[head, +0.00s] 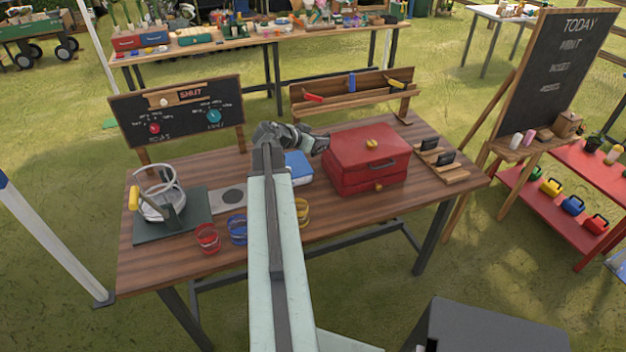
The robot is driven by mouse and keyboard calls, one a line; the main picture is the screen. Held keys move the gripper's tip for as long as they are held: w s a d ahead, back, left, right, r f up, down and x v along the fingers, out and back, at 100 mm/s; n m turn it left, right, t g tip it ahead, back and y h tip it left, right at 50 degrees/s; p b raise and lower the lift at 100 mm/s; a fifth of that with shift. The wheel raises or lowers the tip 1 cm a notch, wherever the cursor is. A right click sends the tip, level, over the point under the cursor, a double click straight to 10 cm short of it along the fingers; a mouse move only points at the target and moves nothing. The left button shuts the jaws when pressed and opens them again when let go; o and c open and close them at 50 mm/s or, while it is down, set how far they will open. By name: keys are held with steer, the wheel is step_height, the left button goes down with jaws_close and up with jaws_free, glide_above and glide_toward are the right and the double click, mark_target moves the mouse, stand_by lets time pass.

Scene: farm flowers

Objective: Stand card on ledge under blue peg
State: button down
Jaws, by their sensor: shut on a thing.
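A wooden rack (345,99) stands at the back of the table, with a ledge along its front. A blue peg (352,82) is at the middle of its back board, between a red peg (313,97) at left and a yellow peg (397,83) at right. My gripper (321,144) is in front of the rack's left part, by the upper left edge of the red box. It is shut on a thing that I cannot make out. No card is clearly visible; my arm and gripper hide part of the table.
The red box (367,160) stands right of my gripper. A blue and white box (298,168) is partly behind my arm. Red (207,238), blue (237,229) and yellow (302,211) rings line the front.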

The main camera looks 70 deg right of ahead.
steer(key=f+b, duration=1)
steer(key=f, duration=0.1)
steer(key=f+b, duration=0.6)
steer(key=shift+s+d+f, duration=0.15)
steer(key=shift+s, duration=0.1)
steer(key=shift+r, duration=0.25)
steer(key=shift+f, duration=0.2)
steer(key=c, duration=1.4)
jaws_free()
steer(key=shift+r, duration=0.15)
